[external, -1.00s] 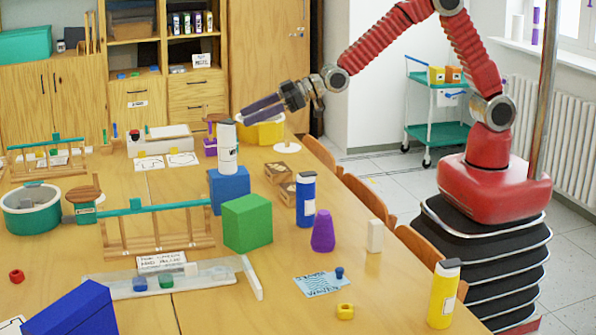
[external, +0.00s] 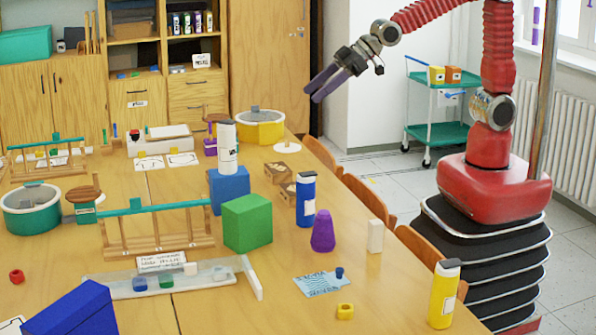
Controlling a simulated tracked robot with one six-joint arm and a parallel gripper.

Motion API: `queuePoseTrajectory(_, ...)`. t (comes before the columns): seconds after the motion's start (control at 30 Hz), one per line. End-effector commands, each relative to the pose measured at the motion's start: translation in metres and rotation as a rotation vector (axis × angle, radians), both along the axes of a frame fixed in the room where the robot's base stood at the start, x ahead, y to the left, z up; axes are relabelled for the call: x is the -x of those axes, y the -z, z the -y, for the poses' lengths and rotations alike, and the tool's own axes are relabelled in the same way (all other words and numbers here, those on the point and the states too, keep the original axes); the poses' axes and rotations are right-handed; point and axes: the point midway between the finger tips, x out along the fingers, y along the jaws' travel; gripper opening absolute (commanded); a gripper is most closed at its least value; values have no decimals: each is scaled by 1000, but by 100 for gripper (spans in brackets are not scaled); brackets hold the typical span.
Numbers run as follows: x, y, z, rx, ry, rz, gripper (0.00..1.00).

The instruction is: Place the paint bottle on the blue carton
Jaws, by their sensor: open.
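A white paint bottle (external: 227,150) with a grey cap stands upright on top of a blue carton (external: 229,190), near the middle of the table. My gripper (external: 315,94) is open and empty, with its purple fingers pointing down and left. It is in the air well above the table's right side, to the right of the bottle and clear of it. A blue bottle (external: 305,199) and a yellow bottle (external: 443,294) also stand on the table.
A green block (external: 247,222) stands in front of the blue carton. Wooden blocks (external: 281,173), a purple cone (external: 323,231) and a white block (external: 375,236) are to the right. A wooden rack (external: 155,232) stands left. Chairs (external: 368,198) line the right edge.

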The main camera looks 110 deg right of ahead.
Motion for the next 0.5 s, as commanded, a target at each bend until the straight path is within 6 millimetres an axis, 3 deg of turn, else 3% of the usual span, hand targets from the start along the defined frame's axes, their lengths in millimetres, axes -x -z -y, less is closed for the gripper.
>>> queuePoseTrajectory(0.23, 77, -11, -19, -12, -19, -99, 61)
queuePoseTrajectory(0.5, 163, -9, -35, -23, -39, -213, 61)
